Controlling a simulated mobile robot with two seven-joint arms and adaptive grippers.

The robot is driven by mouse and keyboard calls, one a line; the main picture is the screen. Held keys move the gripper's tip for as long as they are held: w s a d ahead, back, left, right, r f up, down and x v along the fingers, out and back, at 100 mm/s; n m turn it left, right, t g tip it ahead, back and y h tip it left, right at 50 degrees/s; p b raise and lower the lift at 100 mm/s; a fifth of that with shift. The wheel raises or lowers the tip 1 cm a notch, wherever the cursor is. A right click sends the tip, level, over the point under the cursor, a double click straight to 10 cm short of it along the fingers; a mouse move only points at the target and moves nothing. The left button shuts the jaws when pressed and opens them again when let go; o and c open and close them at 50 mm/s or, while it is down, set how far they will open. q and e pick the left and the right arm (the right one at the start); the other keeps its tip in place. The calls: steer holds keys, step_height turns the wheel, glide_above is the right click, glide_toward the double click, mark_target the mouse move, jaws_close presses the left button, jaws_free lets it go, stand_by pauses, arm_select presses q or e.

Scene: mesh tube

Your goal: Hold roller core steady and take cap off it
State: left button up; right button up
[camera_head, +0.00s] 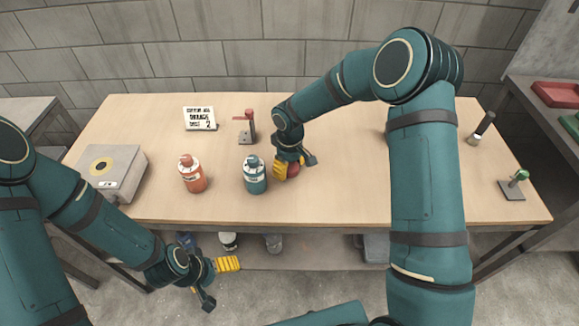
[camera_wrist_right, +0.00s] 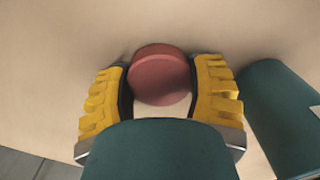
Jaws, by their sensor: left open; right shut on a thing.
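My right gripper (camera_head: 294,169) is over the table's middle, shut on a dull red round piece (camera_head: 294,171). In the right wrist view the round piece (camera_wrist_right: 160,78) shows a flat face and a short side wall between the two yellow-padded fingers (camera_wrist_right: 163,95). I cannot tell whether it is the roller core, its cap or both, as the gripper hides much of it. My left gripper (camera_head: 220,283) is open and empty, in front of the table and away from the held piece.
A teal bottle (camera_head: 255,178) stands just left of my right gripper, and an orange bottle (camera_head: 192,176) farther left. A red-topped stand (camera_head: 247,130), a sign (camera_head: 199,117) and a grey box (camera_head: 112,170) are on the wooden table (camera_head: 350,195). Its front right is mostly clear.

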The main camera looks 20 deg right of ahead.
mark_target(290, 166)
steer(key=shift+f, duration=0.15)
steer(key=o, duration=1.3)
steer(key=shift+r, duration=0.5)
step_height(290, 166, up, 11)
steer(key=p, duration=0.2)
steer(key=shift+r, duration=0.15)
